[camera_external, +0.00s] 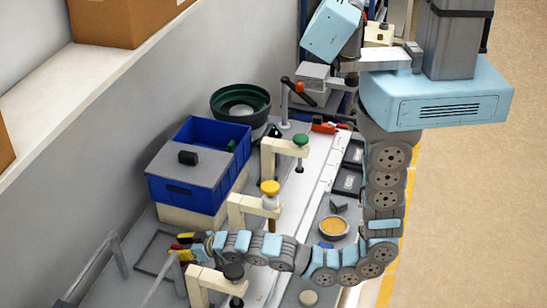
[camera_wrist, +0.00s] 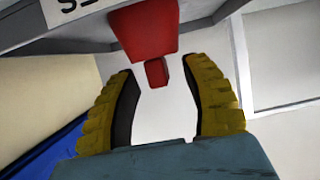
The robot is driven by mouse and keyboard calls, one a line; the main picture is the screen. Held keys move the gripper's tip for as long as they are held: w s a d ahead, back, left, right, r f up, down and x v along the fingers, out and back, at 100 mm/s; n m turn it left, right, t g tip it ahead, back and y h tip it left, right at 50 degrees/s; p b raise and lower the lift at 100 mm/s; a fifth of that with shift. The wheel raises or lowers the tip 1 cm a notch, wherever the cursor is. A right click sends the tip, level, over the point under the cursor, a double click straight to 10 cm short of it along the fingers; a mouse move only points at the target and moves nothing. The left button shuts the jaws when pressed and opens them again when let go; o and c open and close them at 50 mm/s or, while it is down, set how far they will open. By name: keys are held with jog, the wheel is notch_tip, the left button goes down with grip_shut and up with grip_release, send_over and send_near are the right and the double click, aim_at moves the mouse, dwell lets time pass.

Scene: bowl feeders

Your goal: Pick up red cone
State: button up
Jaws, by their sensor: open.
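In the wrist view a red part (camera_wrist: 148,30) with a smaller red tab (camera_wrist: 156,72) below it shows at the top centre, under a grey edge. I cannot tell its full shape, or whether it is the red cone. My gripper (camera_wrist: 158,68) is open, its two yellow ridged fingers on either side of the red tab, with gaps showing. In the external view my gripper (camera_external: 178,246) is low at the left, beside the blue bin. A little red shows at its fingers there, too small to make out.
A blue bin (camera_external: 232,167) with a grey cover (camera_external: 188,161) stands behind my gripper. Cream brackets with yellow (camera_external: 269,187), green (camera_external: 301,138) and black (camera_external: 233,271) knobs stand along the bench. A dark green bowl (camera_external: 222,103) stands farther back. Metal bars (camera_external: 92,262) rise at left.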

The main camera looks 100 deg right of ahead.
jog(key=shift+w+d, duration=0.15)
jog(key=shift+w, duration=0.05)
jog(key=shift+f, duration=0.1)
grip_shut()
